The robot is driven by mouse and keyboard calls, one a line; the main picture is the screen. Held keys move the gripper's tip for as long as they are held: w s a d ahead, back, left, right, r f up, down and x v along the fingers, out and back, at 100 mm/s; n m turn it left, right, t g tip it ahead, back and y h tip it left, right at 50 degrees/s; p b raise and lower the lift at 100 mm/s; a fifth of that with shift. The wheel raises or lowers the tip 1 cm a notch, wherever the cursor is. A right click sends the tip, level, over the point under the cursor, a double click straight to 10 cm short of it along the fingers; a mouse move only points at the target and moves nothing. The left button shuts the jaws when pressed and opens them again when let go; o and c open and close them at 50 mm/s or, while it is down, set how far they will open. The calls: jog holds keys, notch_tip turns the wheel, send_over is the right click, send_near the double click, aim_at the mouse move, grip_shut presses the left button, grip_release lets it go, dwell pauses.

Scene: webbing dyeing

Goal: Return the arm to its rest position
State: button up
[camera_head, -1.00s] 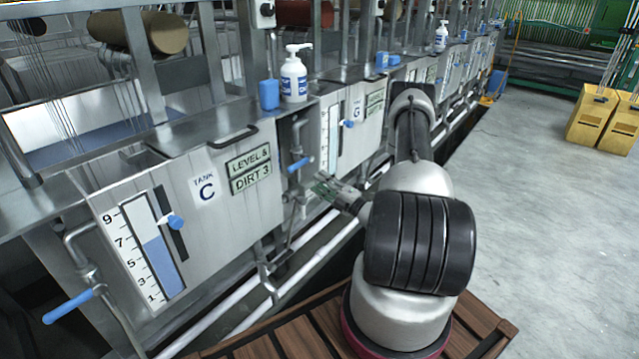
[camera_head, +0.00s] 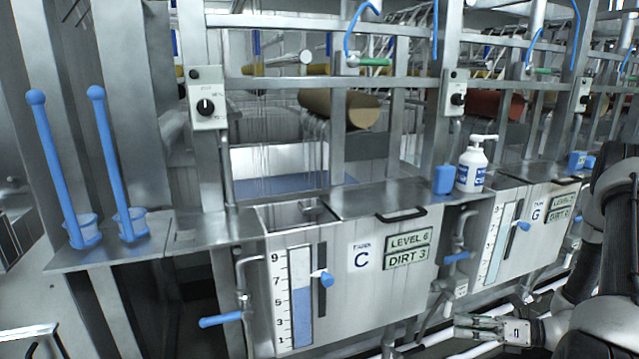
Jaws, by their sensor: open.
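My gripper (camera_head: 464,327) is low at the right, in front of the tank row and below the gap between tank C and tank G. Its fingers point left. It is open, and I see nothing between the fingers. My dark arm comes in from the right edge and covers part of the scene there. Tank C (camera_head: 352,305) stands to the left of the gripper, with a level gauge and plates reading LEVEL 6 and DIRT 3. Tank G (camera_head: 520,262) is above and right of the gripper.
A white pump bottle (camera_head: 474,166) and a blue cup (camera_head: 444,180) stand on the tank ledge. Blue valve handles (camera_head: 221,319) stick out at the front. Two blue rods stand in holders (camera_head: 132,225) on a shelf at the left. Pipes run low near the gripper.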

jog(key=s+d+r+n+g+h, duration=0.1)
jog(key=s+r+n+g+h, duration=0.35)
jog(key=s+r+n, duration=0.4)
jog(key=s+d+r+n+g+h, duration=0.2)
jog(key=s+r+n+g+h, duration=0.25)
jog(key=r+n, duration=0.65)
jog(key=s+a+r+n+t+h, duration=0.1)
jog(key=s+r+n+t+h, duration=0.1)
jog(key=r+n, duration=0.3)
jog(key=s+a+r+n+t+h, duration=0.2)
jog(key=r+n+t, duration=0.3)
jog(key=r, duration=0.5)
jog(key=shift+s+h, duration=0.3)
jog(key=shift+h, duration=0.3)
jog(key=shift+r+n, duration=0.1)
jog(key=shift+n, duration=0.15)
